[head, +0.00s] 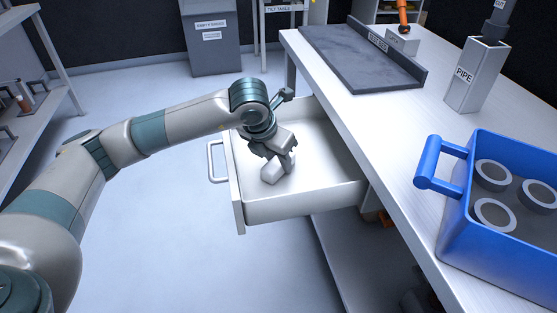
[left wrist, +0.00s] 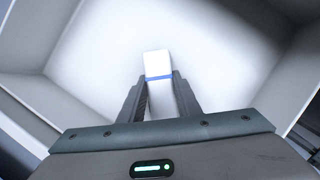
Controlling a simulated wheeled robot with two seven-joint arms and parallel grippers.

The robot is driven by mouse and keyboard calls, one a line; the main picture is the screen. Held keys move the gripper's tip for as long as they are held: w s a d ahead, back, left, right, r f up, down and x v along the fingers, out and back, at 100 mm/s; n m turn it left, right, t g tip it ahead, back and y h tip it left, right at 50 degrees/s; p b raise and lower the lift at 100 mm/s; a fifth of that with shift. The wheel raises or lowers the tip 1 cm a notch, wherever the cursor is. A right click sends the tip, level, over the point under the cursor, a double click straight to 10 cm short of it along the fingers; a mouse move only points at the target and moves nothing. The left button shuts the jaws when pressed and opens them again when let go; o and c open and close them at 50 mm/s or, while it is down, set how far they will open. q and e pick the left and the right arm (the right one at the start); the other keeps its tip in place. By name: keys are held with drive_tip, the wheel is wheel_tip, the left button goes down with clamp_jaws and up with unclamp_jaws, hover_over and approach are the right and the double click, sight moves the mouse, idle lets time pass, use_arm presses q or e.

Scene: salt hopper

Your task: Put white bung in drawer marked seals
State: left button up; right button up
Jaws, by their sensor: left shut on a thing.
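An open white drawer (head: 300,207) sticks out from the left side of the workbench, its handle facing left. No label on it can be read from here. My left gripper (head: 279,160) is inside the drawer's outline, pointing down. It is shut on the white bung (head: 271,174). In the left wrist view the white bung (left wrist: 157,65) shows a blue band and sits between the two fingertips (left wrist: 160,88), with the drawer floor (left wrist: 105,50) behind it. I cannot tell whether the bung touches the floor. My right gripper is not in view.
A blue crate (head: 450,205) with several grey rings stands on the bench at right. A box marked PIPE (head: 467,92) and a dark grey tray (head: 350,55) stand further back. The drawer looks otherwise empty. A shelf rack (head: 60,50) is at far left.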

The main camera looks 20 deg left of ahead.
use_arm(q)
drive_tip(key=o, duration=1.1)
drive_tip(key=v, duration=1.2)
drive_tip(key=shift+p, duration=0.3)
